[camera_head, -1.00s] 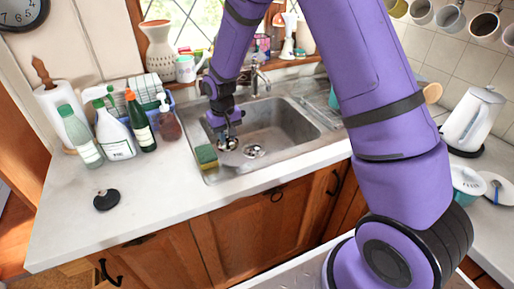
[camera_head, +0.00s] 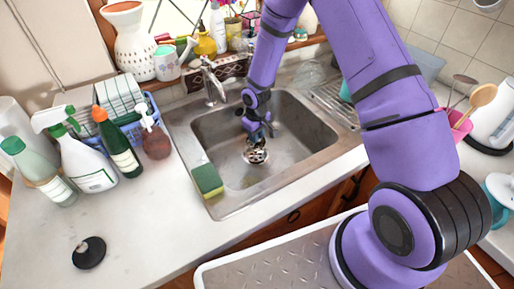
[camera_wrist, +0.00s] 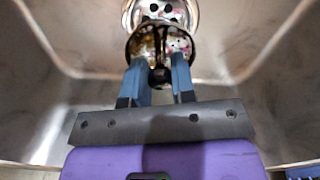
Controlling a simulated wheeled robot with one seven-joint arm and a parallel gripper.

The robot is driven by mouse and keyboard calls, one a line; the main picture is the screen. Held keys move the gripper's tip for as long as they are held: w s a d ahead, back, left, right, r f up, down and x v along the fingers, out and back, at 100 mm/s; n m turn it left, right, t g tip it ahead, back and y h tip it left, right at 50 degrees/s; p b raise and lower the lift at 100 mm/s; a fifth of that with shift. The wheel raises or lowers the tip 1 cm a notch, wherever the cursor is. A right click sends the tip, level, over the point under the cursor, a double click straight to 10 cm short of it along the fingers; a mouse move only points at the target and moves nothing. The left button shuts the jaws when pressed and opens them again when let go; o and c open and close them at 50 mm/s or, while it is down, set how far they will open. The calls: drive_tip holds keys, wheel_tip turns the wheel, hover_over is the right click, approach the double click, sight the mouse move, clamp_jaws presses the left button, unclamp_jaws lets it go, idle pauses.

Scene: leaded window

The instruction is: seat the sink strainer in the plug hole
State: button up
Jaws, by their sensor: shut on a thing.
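My gripper (camera_wrist: 159,70) is shut on the dark knob of the sink strainer (camera_wrist: 146,47), a shiny round metal dish, in the wrist view. The plug hole (camera_wrist: 163,10), a metal ring with dark holes, shows just beyond the strainer at the top of that view, and the strainer overlaps its near edge. In the head view my gripper (camera_head: 260,133) is low inside the sink basin, right by the plug hole (camera_head: 257,157). The strainer is mostly hidden there by the gripper. I cannot tell whether the strainer touches the plug hole.
The steel sink (camera_head: 290,165) has walls around my gripper and a tap (camera_head: 211,85) behind. A green and yellow sponge (camera_head: 207,180) lies on its left rim. A black round plug (camera_head: 88,253) lies on the counter. Bottles (camera_head: 118,145) stand at the left.

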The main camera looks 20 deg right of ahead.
drive_tip(key=shift+f, duration=3.45)
drive_tip(key=shift+f, duration=0.15)
drive_tip(key=o, duration=0.9)
